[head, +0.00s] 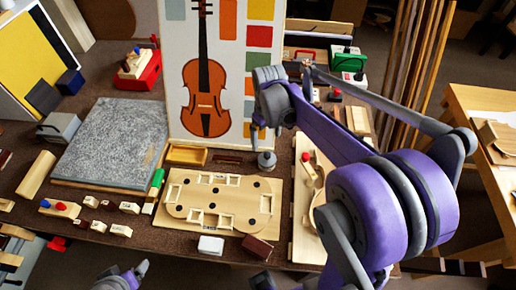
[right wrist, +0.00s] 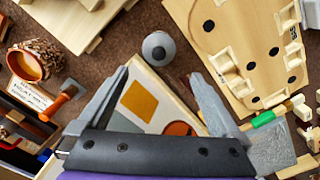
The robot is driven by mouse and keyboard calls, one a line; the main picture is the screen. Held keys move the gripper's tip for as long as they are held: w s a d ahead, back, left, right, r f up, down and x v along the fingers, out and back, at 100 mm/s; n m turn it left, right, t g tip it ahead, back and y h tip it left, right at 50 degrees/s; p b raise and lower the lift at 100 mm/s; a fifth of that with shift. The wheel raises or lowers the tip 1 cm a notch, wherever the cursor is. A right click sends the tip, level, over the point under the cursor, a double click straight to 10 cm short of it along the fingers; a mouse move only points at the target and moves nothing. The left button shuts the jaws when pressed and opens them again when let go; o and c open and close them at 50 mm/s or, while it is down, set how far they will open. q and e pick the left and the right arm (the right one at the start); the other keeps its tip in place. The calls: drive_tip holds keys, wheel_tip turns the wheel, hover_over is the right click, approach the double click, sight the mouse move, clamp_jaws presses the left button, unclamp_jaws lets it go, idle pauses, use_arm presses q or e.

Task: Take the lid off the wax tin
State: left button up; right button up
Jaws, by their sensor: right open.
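The wax tin looks to be the small round grey tin (head: 266,161) with a knobbed lid on it, standing on the bench between the violin board and the wooden mould plate. In the right wrist view the tin (right wrist: 158,49) shows from above, with a dark knob at its middle. My right gripper (head: 273,118) is above the tin, pointing down. Its fingers (right wrist: 160,82) are spread and empty, with the tin just beyond the tips and apart from them. My left gripper (head: 137,272) shows only partly at the bottom edge; its jaws are unclear.
The violin board (head: 178,100) stands upright close behind the tin. The pale mould plate (head: 180,220) lies in front, and a small wooden tray (head: 187,155) is to the left. A grey stone slab (head: 110,140) lies farther left.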

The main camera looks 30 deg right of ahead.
hover_over(267, 154)
wheel_tip(267, 154, down, 4)
drive_tip(key=shift+s+a+f, duration=0.1)
drive_tip(key=shift+s+a, duration=0.05)
wheel_tip(267, 154, down, 6)
drive_tip(key=shift+r+b, duration=0.2)
drive_tip(key=shift+b, duration=0.1)
drive_tip(key=c, duration=1.2)
